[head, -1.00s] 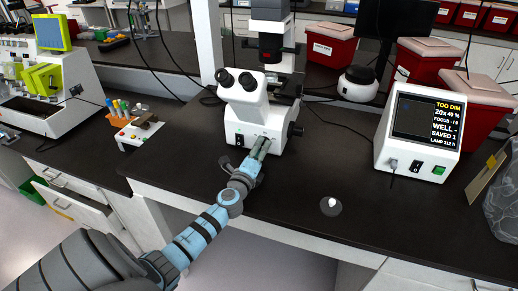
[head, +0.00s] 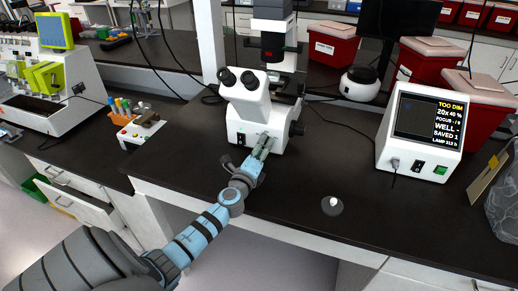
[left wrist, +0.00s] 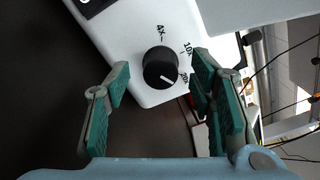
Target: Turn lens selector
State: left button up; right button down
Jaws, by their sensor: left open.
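The lens selector is a round black knob (left wrist: 160,67) with a white pointer line, on the white front of the microscope (head: 246,97). In the left wrist view, labels 4X, 10X and 20X surround it, and the pointer is toward 20X. My left gripper (head: 265,144) reaches the microscope's lower front and hides the knob in the head view. In the left wrist view, its green-padded fingers (left wrist: 161,84) are open, one on each side of the knob, with visible gaps. My right gripper is out of view.
A white control box (head: 421,132) at the right reads "TOO DIM" and "20x 40%". A small grey-and-white item (head: 331,206) lies on the dark bench (head: 285,195). A rack with colored tubes (head: 138,126) stands left of the microscope. Red bins (head: 425,66) stand behind the box.

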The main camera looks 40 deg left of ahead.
pick_arm(q)
jog(key=v, duration=1.2)
jog(key=shift+w, duration=0.1)
